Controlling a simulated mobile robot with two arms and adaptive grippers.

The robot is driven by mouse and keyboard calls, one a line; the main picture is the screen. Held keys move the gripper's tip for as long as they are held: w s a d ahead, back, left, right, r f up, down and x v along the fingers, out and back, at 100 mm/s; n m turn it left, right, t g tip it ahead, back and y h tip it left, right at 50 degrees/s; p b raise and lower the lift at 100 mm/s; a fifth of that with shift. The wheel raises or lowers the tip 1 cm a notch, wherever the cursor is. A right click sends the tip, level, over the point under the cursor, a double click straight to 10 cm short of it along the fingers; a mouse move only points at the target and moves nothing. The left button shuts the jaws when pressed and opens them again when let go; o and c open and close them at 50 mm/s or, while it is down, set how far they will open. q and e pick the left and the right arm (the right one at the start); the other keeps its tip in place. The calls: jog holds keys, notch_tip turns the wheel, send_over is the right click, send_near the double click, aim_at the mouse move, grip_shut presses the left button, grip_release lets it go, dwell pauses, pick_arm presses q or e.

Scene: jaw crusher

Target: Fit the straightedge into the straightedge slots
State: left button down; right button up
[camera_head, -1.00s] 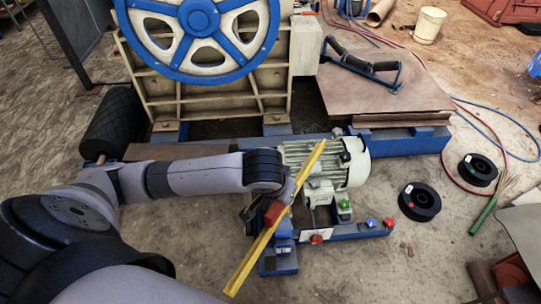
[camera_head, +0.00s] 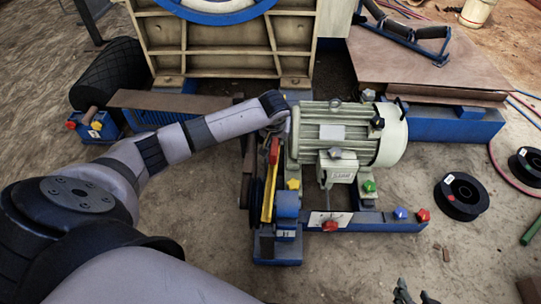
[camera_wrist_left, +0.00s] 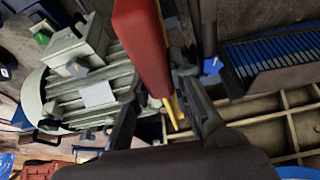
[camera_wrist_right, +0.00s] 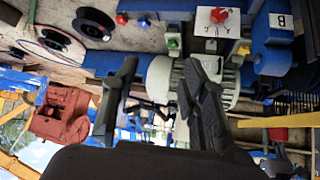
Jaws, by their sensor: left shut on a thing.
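The straightedge is a yellow bar (camera_head: 267,198) with a red handle (camera_head: 273,150). My left gripper (camera_head: 275,125) is shut on it at the red part, which is also large in the left wrist view (camera_wrist_left: 143,45). The bar points toward the camera, beside the dark pulley and belt area and the blue block (camera_head: 287,204) left of the motor. I cannot make out the straightedge slots or whether the bar touches anything. My right gripper (camera_head: 413,294) is at the bottom edge, open and empty, with spread fingers in the right wrist view (camera_wrist_right: 160,95).
The pale green motor (camera_head: 345,135) stands right of the straightedge. A blue rail (camera_head: 375,223) with coloured star knobs lies in front. The crusher frame (camera_head: 215,45) stands behind. Black spools (camera_head: 461,196) lie on the floor at right.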

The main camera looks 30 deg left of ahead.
pick_arm(q)
notch_tip(320, 180, down, 5)
jog(key=w+a+n+b, duration=0.1)
jog(key=a+b, duration=0.2)
jog(key=shift+w+f, duration=0.2)
jog(key=shift+w, duration=0.2)
pick_arm(e)
jog(key=shift+t, duration=0.6)
jog(key=r, duration=0.4)
jog(key=shift+s+r, duration=0.1)
jog(key=shift+s, duration=0.15)
jog(key=s+d+f+g+p, duration=0.1)
jog(key=s+d+f+g, duration=0.15)
jog(key=s, duration=0.25)
pick_arm(q)
jog(key=shift+s+d+f+b, duration=0.1)
jog(key=shift+f+b, duration=1)
jog(key=shift+f, duration=1.85)
pick_arm(e)
jog(key=w+a+r+t+y, duration=0.1)
jog(key=w+a+r+t, duration=0.3)
jog(key=w, duration=0.4)
jog(key=shift+w+r+t, duration=0.25)
jog(key=shift+r+t, duration=0.5)
jog(key=shift+r, duration=0.35)
